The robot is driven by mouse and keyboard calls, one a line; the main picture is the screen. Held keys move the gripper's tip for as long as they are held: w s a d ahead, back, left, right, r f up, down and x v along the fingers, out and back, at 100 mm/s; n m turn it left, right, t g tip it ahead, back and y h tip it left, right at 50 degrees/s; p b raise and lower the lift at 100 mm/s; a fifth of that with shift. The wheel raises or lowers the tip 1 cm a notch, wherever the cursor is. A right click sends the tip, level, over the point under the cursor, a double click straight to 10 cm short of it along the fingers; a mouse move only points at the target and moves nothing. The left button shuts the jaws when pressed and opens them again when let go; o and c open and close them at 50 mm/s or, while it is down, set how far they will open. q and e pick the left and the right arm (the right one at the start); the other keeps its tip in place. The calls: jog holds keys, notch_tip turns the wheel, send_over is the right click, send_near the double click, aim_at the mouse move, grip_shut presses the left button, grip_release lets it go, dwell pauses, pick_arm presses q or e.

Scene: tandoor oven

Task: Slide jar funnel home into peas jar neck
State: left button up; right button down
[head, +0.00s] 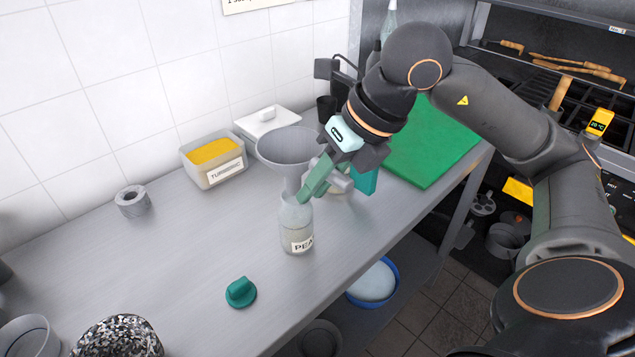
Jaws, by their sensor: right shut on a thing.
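The peas jar (296,232), clear glass with a label that starts "PEA", stands upright on the steel counter. The grey jar funnel (285,146) is above it, wide cone up, with its stem going down to the jar's neck. How deep the stem sits in the neck is hard to tell. My right gripper (308,192) comes in from the right with its green fingers shut on the funnel at its stem, just above the jar's mouth. The fingers hide part of the stem. My left gripper is not in view.
A teal lid (241,292) lies in front of the jar. A green cutting board (432,140) is at right. The counter left of the jar is mostly clear.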

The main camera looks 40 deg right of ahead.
jog(key=shift+f+b, duration=2)
jog(key=shift+f, duration=0.2)
jog(key=c, duration=0.7)
grip_release()
jog(key=shift+r, duration=0.1)
jog(key=p+v, duration=0.3)
jog(key=v, duration=0.5)
